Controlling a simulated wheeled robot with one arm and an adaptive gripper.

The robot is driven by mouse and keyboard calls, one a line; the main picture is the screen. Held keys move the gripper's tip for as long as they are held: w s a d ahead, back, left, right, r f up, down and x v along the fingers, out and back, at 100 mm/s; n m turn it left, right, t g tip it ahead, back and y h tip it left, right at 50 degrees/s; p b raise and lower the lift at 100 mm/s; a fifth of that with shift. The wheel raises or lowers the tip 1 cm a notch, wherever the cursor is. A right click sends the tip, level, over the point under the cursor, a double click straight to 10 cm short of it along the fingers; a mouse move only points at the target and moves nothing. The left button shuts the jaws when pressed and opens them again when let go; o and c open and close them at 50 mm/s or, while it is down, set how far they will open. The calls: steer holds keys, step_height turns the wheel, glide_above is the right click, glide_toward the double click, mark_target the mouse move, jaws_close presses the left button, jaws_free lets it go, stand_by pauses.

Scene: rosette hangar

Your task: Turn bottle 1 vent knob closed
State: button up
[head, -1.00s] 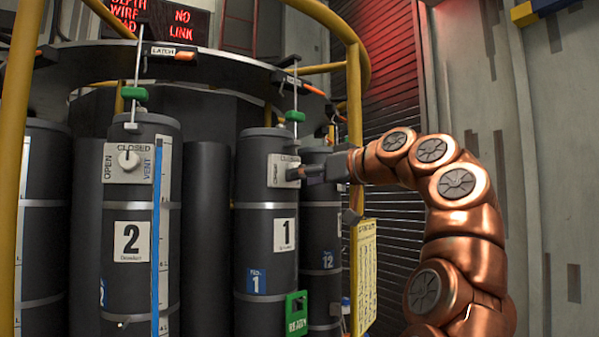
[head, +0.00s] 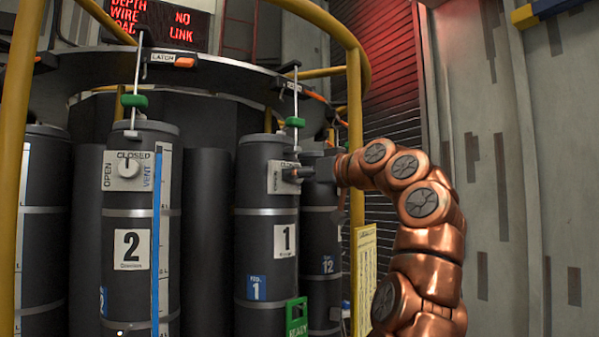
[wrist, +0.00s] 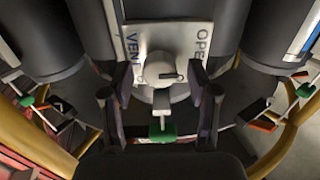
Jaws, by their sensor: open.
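Bottle 1 (head: 267,215) is a dark upright cylinder with a white "1" label, right of centre in the head view. Its white vent plate (head: 276,187) is near the top, partly hidden by my gripper (head: 290,174). In the wrist view the plate (wrist: 200,30) appears upside down, with "OPEN" at right and "VENT" at left. The round pale vent knob (wrist: 162,68) lies between the fingers of my gripper (wrist: 160,85). The fingers are open, with visible gaps on both sides of the knob. A small dark mark shows on the knob's right side.
Bottle 2 (head: 130,215) stands to the left with its own vent knob (head: 129,168). A green piece on a rod (head: 295,122) hangs above bottle 1. A green "READY" tag (head: 297,316) is low in front. A yellow post (head: 354,130) stands close beside my arm.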

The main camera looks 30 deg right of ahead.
steer(key=shift+w+a, duration=0.1)
steer(key=shift+w, duration=0.2)
jaws_close()
stand_by(0.4)
